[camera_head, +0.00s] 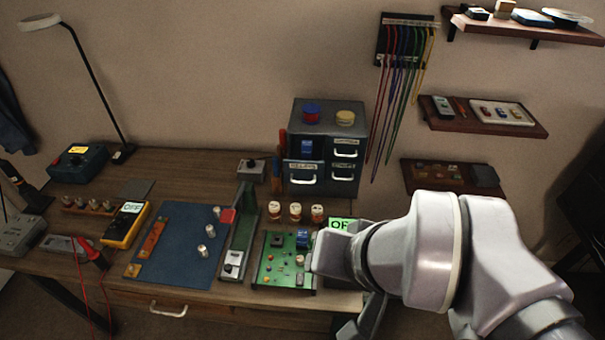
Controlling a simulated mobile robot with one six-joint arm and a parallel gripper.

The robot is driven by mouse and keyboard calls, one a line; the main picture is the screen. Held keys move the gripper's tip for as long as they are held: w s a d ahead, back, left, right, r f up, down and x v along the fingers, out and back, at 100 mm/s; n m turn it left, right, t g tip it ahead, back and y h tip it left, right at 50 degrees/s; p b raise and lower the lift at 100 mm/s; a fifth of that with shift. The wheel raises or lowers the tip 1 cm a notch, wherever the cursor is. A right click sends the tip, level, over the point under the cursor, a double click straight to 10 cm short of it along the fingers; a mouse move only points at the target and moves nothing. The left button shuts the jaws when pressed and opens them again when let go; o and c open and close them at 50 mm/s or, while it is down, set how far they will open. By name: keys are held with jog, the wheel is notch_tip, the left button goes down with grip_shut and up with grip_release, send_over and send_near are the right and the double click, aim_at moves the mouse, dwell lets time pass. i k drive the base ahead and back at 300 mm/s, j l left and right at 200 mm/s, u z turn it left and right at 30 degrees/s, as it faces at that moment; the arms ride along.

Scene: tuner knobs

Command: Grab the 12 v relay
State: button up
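Two blue blocks could be the relay, and the print is too small to tell which one is marked 12 V. One blue block (306,147) shows at the open left drawer (302,173) of the grey cabinet. The other blue block (303,237) stands on the green circuit board (273,266) at the front of the bench. My gripper (352,318) hangs at the lower right, just right of the circuit board and well in front of the cabinet. My own arm covers much of it, so its opening and anything between its fingers are hidden.
Three small jars (295,211) stand behind the circuit board. A lamp (88,75) and a yellow meter (125,225) stand left. Wall shelves (484,115) are at right.

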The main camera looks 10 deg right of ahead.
aim_at(301, 233)
jog(key=i+j, duration=0.15)
jog(key=j, duration=0.15)
jog(key=i+j+z, duration=0.1)
jog(key=j, duration=0.25)
jog(key=i+j, duration=0.3)
jog(key=j, duration=0.35)
jog(key=i+z, duration=0.05)
